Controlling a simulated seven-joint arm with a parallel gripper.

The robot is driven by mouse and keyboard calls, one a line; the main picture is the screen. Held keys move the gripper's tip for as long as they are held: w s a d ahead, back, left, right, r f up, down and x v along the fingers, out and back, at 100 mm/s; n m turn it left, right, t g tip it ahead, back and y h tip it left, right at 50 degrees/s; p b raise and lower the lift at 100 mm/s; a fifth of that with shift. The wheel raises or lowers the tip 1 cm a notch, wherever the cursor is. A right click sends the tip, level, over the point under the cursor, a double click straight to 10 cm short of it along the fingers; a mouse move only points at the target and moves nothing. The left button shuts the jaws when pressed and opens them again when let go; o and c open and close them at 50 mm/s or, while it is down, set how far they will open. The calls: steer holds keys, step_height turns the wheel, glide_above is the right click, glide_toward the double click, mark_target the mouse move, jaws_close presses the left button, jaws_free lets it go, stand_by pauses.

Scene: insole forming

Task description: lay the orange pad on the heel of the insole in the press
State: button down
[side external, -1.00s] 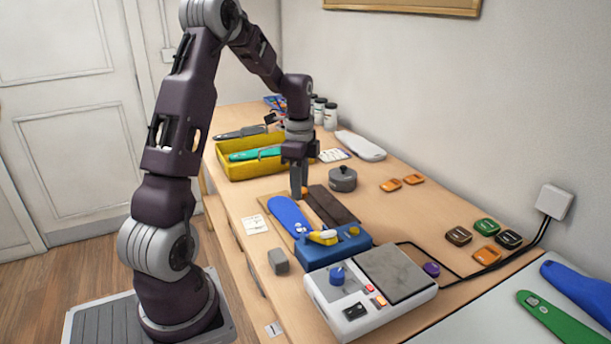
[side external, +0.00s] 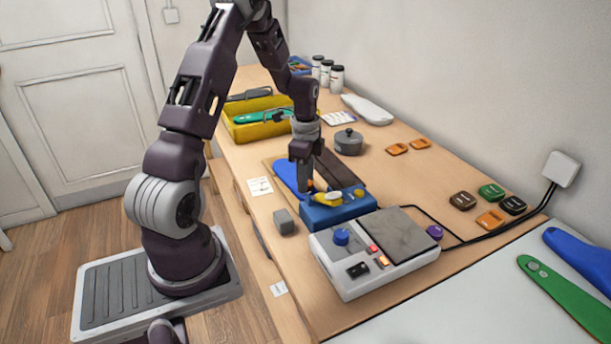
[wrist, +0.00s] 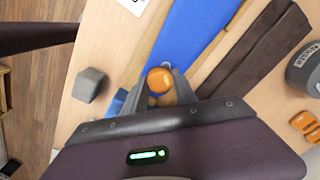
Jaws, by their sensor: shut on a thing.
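My gripper (side external: 306,192) is shut on a small orange pad (wrist: 160,80), which shows between the two fingertips in the wrist view. In the side view the fingers point down over the insole, close beside the press; they hide most of the pad there. The blue insole (side external: 286,174) lies lengthwise on the bench with its near end at the blue press (side external: 345,214). It also runs away from the fingers in the wrist view (wrist: 195,40). The press has a yellow lever (side external: 333,199). I cannot tell whether the pad touches the insole.
A dark strip (side external: 338,172) lies right of the insole. A grey block (side external: 284,221) stands left of the press, and a control box (side external: 365,270) in front of it. A grey pot (side external: 348,142), loose orange pads (side external: 408,146) and a yellow tray (side external: 240,132) stand farther back.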

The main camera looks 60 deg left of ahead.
steer(key=shift+f, duration=0.25)
stand_by(0.6)
steer(key=c, duration=0.5)
jaws_free()
steer(key=shift+r, duration=4.05)
